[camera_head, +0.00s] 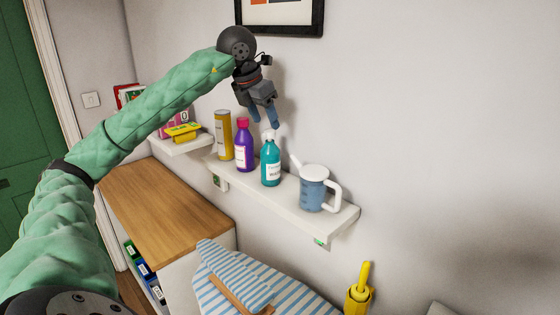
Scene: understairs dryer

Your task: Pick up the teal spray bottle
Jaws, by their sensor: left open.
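The teal spray bottle (270,162) stands upright on the white wall shelf (284,200). It has a white spray top and a pale label. My left gripper (264,125) is open and points down just above the bottle's top. Its blue fingertips are close to the white spray top; I cannot tell if they touch it. My right gripper is not in view.
A purple bottle (243,147) and a yellow canister (223,135) stand left of the teal bottle. A blue-grey watering can (314,188) stands to its right. A picture frame (279,17) hangs above. A striped ironing board (262,285) is below.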

